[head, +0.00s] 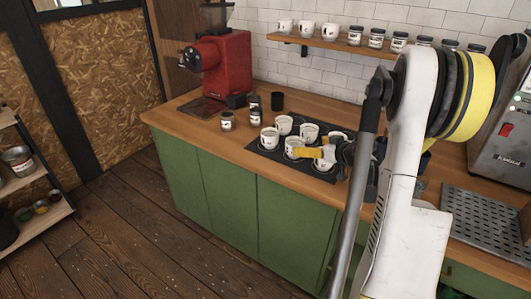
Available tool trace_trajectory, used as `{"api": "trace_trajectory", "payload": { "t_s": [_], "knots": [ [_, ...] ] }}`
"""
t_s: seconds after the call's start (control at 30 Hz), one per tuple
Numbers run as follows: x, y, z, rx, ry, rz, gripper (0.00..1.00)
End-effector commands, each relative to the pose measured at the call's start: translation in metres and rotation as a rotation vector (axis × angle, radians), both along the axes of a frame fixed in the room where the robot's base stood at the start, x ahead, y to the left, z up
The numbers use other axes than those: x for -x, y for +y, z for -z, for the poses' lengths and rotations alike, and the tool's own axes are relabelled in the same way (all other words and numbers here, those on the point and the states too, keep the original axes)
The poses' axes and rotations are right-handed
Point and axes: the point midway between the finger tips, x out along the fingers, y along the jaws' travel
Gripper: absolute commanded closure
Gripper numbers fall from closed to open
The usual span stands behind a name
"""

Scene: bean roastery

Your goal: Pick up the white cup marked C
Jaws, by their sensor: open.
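Several white cups with small dark markings stand on a black mat (264,155) on the wooden counter. They include a left cup (269,140), a back cup (284,125), a middle cup (309,134) and a front cup (292,148). The markings are too small to read, so I cannot tell which cup is marked C.
A red grinder (226,66) stands at the counter's back left. Two jars (227,121) (255,106) and a black cup (277,101) stand left of and behind the mat. A wall shelf (338,43) holds cups and jars. A steel machine (499,118) is at the right.

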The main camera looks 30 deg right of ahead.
Motion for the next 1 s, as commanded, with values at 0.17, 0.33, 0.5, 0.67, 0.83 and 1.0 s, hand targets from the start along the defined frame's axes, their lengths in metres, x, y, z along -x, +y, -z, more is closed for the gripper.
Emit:
{"api": "trace_trajectory", "payload": {
  "t_s": [0.17, 0.33, 0.5, 0.67, 0.83, 1.0],
  "knots": [
    [-0.004, -0.014, 0.011, 0.012, -0.018, 0.008, 0.05],
    [-0.029, -0.014, 0.022, 0.010, -0.018, 0.007, 0.05],
    [-0.049, -0.015, 0.029, 0.011, -0.017, 0.008, 0.05],
    [-0.062, -0.016, 0.037, 0.010, -0.017, 0.007, 0.05],
    [-0.087, -0.017, 0.049, 0.010, -0.016, 0.007, 0.05],
    [-0.097, -0.018, 0.050, 0.011, -0.016, 0.008, 0.05]
  ]
}}
